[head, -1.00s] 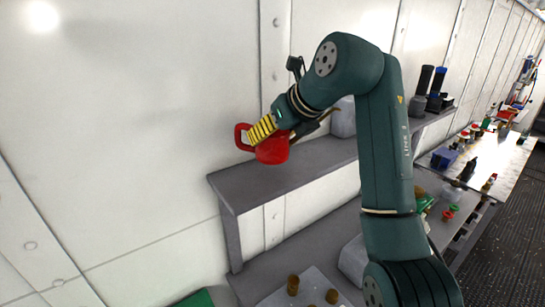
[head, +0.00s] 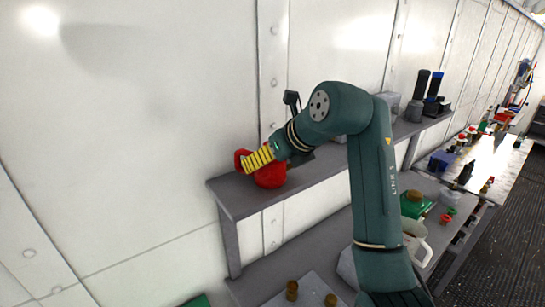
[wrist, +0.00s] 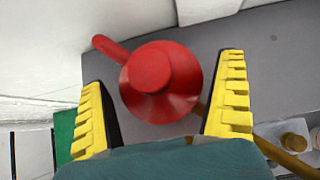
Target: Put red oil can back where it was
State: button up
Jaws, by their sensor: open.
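The red oil can (head: 270,177) stands on the left end of the grey wall shelf (head: 232,196), with its handle (head: 240,158) to the left. My gripper (head: 258,158), with yellow ridged fingers, is at the can's upper part and partly hides it. In the wrist view the red oil can (wrist: 160,82) is seen from above, upright between the two fingers of my gripper (wrist: 163,72). The fingers are open, with a gap on either side of the can's body. A thin brownish rod shows beside the right finger; I cannot tell whether it is the can's spout.
The shelf (wrist: 285,65) is bare around the can. Grey containers (head: 390,100) and dark bottles (head: 435,88) stand at its far right end.

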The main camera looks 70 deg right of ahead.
jog(key=b+v, duration=0.2)
jog(key=v, duration=1)
jog(key=shift+b, duration=0.35)
